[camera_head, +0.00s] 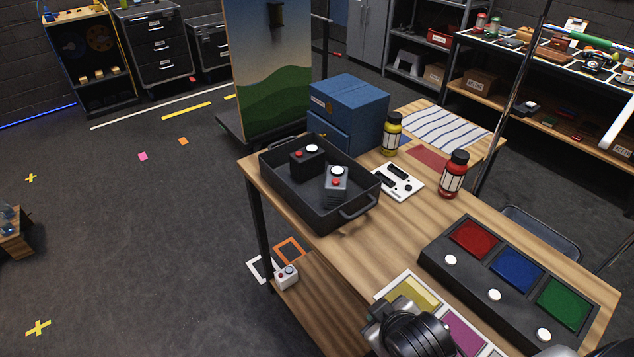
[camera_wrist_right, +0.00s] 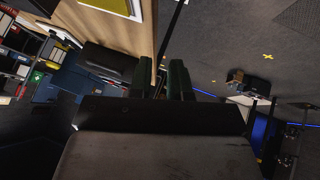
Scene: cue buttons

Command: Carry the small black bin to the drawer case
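The small black bin (camera_head: 290,193) stands on the wooden table at its left side, with a handle at its near right end. Two dark button boxes (camera_head: 307,159) with red and white buttons are inside it. The blue drawer case (camera_head: 360,108) stands just behind the bin, at the table's far left corner. A part of my arm shows at the bottom of the head view, well away from the bin; no fingers show there. In the right wrist view my right gripper (camera_wrist_right: 161,80) has two dark fingers apart, with nothing seen between them. My left gripper is not in view.
A panel (camera_head: 470,265) with red, blue and green pads lies to the right of the bin. Open floor lies left of the table (camera_head: 400,247).

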